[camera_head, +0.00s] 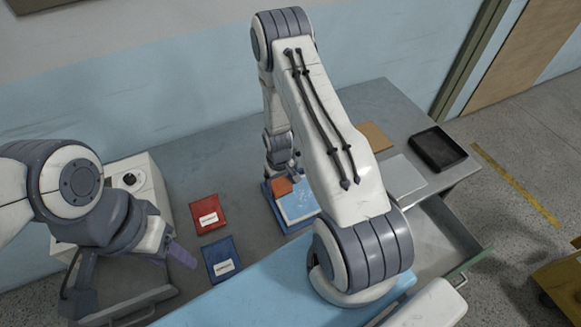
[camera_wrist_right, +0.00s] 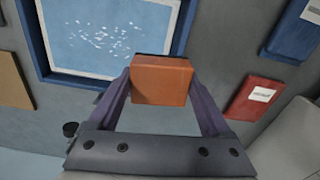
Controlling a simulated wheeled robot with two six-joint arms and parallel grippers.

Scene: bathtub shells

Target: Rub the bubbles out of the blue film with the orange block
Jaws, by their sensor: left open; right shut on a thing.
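The blue film (camera_wrist_right: 105,35) lies in a dark blue frame (camera_wrist_right: 140,75), with a patch of several small white bubbles near its middle. It also shows in the head view (camera_head: 298,204), partly hidden by my right arm. My right gripper (camera_wrist_right: 160,85) is shut on the orange block (camera_wrist_right: 162,78), which appears at the frame's near right corner in the wrist view. I cannot tell whether the block touches the frame or film. The block also shows in the head view (camera_head: 282,186). My left gripper (camera_head: 170,255) is open and empty, left of the blue booklet.
A red booklet (camera_head: 208,213) and a blue booklet (camera_head: 222,259) lie left of the frame. A white device (camera_head: 140,183) stands at the left. A black tray (camera_head: 438,149), a tan board (camera_head: 375,137) and a pale sheet (camera_head: 400,176) lie at the right. An open drawer (camera_head: 440,240) juts out front right.

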